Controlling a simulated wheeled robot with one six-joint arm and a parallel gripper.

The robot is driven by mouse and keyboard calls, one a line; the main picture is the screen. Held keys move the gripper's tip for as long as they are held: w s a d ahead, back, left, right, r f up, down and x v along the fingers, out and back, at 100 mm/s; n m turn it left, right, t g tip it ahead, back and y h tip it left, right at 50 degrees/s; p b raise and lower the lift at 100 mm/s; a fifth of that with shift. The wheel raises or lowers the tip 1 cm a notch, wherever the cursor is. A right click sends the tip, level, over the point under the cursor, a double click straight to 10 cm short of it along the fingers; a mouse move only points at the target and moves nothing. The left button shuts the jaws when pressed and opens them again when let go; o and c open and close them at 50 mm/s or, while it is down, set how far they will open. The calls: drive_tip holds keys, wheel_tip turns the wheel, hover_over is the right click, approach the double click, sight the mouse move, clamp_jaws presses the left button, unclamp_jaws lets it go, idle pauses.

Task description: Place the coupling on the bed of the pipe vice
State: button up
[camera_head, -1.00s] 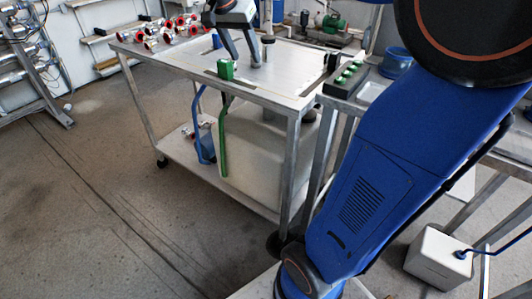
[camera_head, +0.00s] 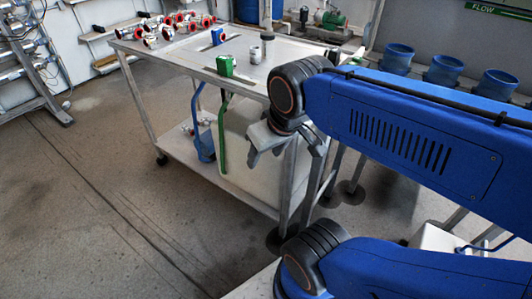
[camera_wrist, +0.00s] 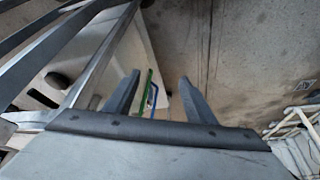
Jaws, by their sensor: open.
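A small grey cylinder (camera_head: 255,55), which looks like the coupling, stands on the metal tabletop. A taller grey cylinder (camera_head: 267,42) stands just behind it. A green block (camera_head: 225,66) at the table's front edge and a blue block (camera_head: 217,36) behind it have flat strips beside them. I cannot tell for certain which is the pipe vice. My gripper (camera_head: 284,158) is open and points down in front of the table's near right corner, below the top and away from the cylinders. The wrist view shows its two fingers apart (camera_wrist: 158,95), with nothing between them.
Several red-rimmed metal fittings (camera_head: 166,25) lie at the table's far left. Green (camera_head: 222,125) and blue (camera_head: 197,118) bars hang at the table's front. A pale tank (camera_head: 245,160) stands on the lower shelf. Blue cups (camera_head: 443,69) stand at the right. Floor to the left is clear.

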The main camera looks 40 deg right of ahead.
drive_tip(key=w+d+r+m+g+h, duration=0.1)
drive_tip(key=w+d+r+m, duration=0.3)
drive_tip(key=w+r, duration=0.55)
drive_tip(key=w+d+r+m+h, duration=0.1)
drive_tip(key=w+d+r+m, duration=0.2)
drive_tip(key=w+d+r, duration=0.45)
drive_tip(key=w+d+r+m+g+h, duration=0.1)
drive_tip(key=w+d+r+m, duration=0.2)
drive_tip(key=w+r, duration=0.85)
hover_over(255, 48)
drive_tip(key=s+a, duration=0.2)
drive_tip(key=s, duration=0.1)
wheel_tip(255, 48, down, 13)
drive_tip(key=shift+w+x, duration=0.15)
drive_tip(key=shift+x, duration=1.1)
drive_tip(key=shift+w+x, duration=0.15)
drive_tip(key=shift+x, duration=1.1)
drive_tip(key=shift+r+h, duration=0.1)
drive_tip(key=shift+h, duration=0.2)
drive_tip(key=c, duration=1.2)
wheel_tip(255, 48, up, 10)
